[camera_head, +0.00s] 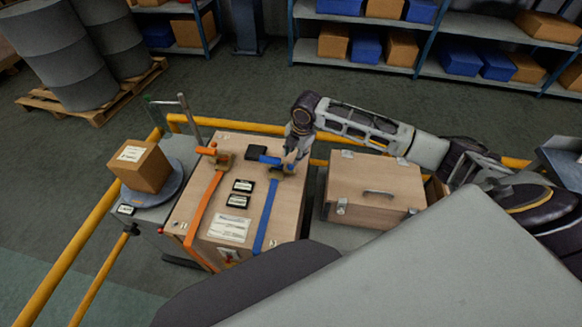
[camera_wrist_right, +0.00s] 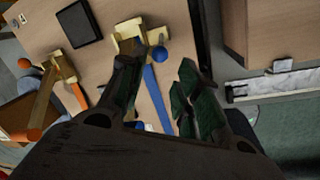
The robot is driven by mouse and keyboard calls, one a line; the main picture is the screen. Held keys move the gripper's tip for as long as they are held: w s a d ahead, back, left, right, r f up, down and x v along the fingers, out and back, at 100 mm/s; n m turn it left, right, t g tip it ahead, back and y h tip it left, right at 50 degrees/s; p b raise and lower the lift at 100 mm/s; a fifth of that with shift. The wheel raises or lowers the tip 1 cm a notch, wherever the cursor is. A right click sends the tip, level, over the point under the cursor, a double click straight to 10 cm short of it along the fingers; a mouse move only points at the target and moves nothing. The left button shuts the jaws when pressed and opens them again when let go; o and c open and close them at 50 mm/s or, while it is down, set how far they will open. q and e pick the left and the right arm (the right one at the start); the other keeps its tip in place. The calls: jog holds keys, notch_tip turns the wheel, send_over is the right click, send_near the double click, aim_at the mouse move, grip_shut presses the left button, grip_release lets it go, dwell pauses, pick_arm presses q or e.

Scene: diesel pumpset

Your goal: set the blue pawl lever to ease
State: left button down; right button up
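The blue pawl lever (camera_head: 270,160) is on the brass ratchet of the blue strap (camera_head: 266,215), on top of the wooden crate (camera_head: 193,228). In the right wrist view a blue ball knob (camera_wrist_right: 160,54) shows beside the brass ratchet (camera_wrist_right: 130,37), just beyond my fingertips. My right gripper (camera_head: 293,157) is above the right end of this ratchet and partly covers it. In the right wrist view its dark fingers (camera_wrist_right: 157,75) are apart, with the blue strap (camera_wrist_right: 156,97) seen between them and nothing held. I cannot tell whether it touches the lever. My left gripper is not in view.
An orange strap (camera_head: 203,205) with its own ratchet and orange lever (camera_head: 207,151) lies left of the blue one. Dark plates (camera_head: 243,186) sit between them. A wooden case (camera_head: 372,185) stands close on the right. Yellow rails (camera_head: 90,225) surround the crate.

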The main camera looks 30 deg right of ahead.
aim_at(291, 165)
jog(key=f, duration=0.2)
jog(key=w+f, duration=0.1)
jog(key=f, duration=0.4)
jog(key=shift+w+a+f, duration=0.2)
jog(key=shift+a+f, duration=0.05)
jog(key=shift+f, duration=0.1)
jog(key=shift+w+f, duration=0.15)
jog(key=shift+f, duration=0.65)
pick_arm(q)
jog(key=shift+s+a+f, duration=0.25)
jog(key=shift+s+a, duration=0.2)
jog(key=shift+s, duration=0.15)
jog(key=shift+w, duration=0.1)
pick_arm(e)
jog(key=c, duration=0.7)
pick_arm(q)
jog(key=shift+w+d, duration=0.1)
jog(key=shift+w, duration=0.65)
pick_arm(e)
grip_shut()
